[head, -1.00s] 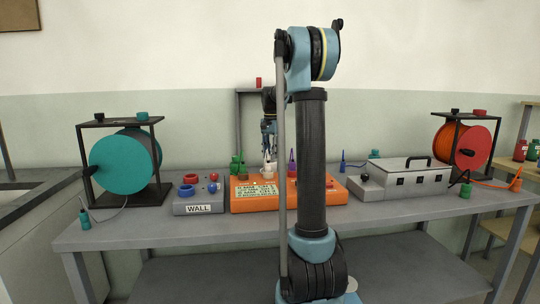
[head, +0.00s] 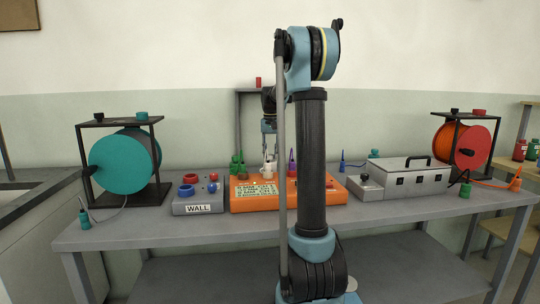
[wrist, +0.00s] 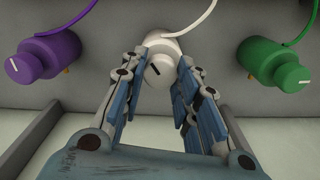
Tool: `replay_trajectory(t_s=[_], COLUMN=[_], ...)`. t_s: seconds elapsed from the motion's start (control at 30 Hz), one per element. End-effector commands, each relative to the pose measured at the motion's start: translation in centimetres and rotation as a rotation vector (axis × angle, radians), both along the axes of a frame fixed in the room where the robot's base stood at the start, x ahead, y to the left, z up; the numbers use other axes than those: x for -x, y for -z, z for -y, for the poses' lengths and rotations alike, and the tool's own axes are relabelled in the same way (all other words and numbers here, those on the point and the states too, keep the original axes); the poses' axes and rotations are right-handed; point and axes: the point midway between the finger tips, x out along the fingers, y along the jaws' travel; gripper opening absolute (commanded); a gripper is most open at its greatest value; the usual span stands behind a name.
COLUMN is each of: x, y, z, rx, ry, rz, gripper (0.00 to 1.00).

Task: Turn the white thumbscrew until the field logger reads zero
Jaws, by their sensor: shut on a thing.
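The white thumbscrew (wrist: 158,72) has a black mark on its end and a white lead running up from its base. In the wrist view, my gripper (wrist: 166,58) has its blue fingers closed on either side of it. In the head view, my gripper (head: 269,145) points down at the white thumbscrew (head: 268,169), at the back of an orange box (head: 251,208). This box, apparently the field logger, has a pale green display (head: 254,194) whose characters are too small to read. My arm hides part of the box's right side.
A purple thumbscrew (wrist: 40,58) and a green thumbscrew (wrist: 275,63) flank the white one, with leads above. A grey box marked WALL (head: 198,208) stands left of the orange box. A silver case (head: 405,180) stands right. Teal (head: 125,163) and orange-red (head: 462,146) cable reels stand at the bench ends.

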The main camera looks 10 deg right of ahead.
Motion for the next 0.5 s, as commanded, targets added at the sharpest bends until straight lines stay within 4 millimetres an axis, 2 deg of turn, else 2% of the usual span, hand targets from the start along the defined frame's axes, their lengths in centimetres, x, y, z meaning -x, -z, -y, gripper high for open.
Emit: replay_trajectory(t_s=[0.2, 0.5], x=[-0.06, -0.07], y=[-0.03, -0.03], z=[-0.07, -0.07], rx=[-0.001, -0.001], ry=[-0.118, -0.188], rz=[0.001, 0.002], gripper=[0.05, 0.05])
